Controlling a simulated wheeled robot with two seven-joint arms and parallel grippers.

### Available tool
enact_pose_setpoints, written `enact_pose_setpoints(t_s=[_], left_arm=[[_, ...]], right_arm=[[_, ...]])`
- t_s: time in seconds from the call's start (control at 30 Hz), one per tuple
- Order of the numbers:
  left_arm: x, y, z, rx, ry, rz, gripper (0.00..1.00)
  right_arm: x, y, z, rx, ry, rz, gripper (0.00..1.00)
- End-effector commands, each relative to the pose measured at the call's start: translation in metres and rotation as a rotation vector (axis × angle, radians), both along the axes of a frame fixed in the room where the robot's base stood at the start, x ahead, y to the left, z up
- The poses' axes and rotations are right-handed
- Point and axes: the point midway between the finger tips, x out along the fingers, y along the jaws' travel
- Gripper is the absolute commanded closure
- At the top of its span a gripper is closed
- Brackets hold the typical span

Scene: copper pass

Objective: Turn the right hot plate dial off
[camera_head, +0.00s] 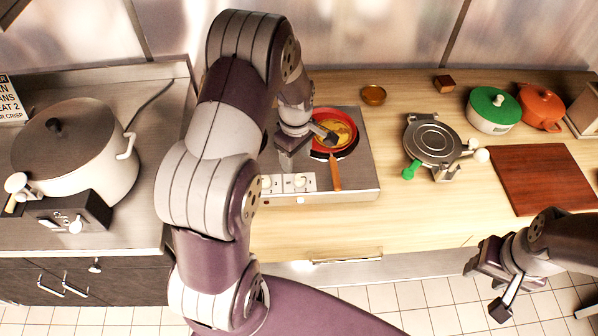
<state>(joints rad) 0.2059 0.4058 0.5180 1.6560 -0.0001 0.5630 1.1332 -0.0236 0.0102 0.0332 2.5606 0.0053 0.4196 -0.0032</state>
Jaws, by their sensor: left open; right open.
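The hot plate (364,183) is a flat silver box on the wooden counter. Its white front panel (283,185) carries a left dial (267,182) and a right dial (299,181). The dials are too small for me to read their settings. A red pan (352,150) with a wooden handle sits on the hot plate. My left gripper (307,150) is open and empty, above the hot plate between the dials and the pan, just behind the right dial in the picture. I cannot tell whether it touches anything. My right gripper (488,290) is open and empty, in front of the counter's edge at lower right.
A large lidded pot (75,150) stands on the steel counter at left. A round waffle-iron-like appliance (432,140) stands right of the hot plate, beside a wooden board (545,178). Green (493,108) and orange (541,104) pots stand behind. The counter in front of the appliance is clear.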

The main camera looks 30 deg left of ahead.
Motion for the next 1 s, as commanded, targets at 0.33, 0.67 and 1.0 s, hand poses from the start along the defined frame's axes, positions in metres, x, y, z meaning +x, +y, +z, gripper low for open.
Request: enact_pose_setpoints(t_s=[0.33, 0.67, 1.0], left_arm=[[0.000, -0.001, -0.075, -0.001, 0.001, -0.003, 0.39], [0.001, -0.001, -0.089, 0.001, -0.002, -0.004, 0.39], [0.001, -0.001, -0.089, 0.000, -0.003, -0.003, 0.95]], right_arm=[[0.000, 0.000, 0.029, 0.000, 0.000, 0.000, 0.53], [0.000, 0.000, 0.030, 0.000, 0.000, 0.000, 0.53], [0.000, 0.000, 0.030, 0.000, 0.000, 0.000, 0.53]])
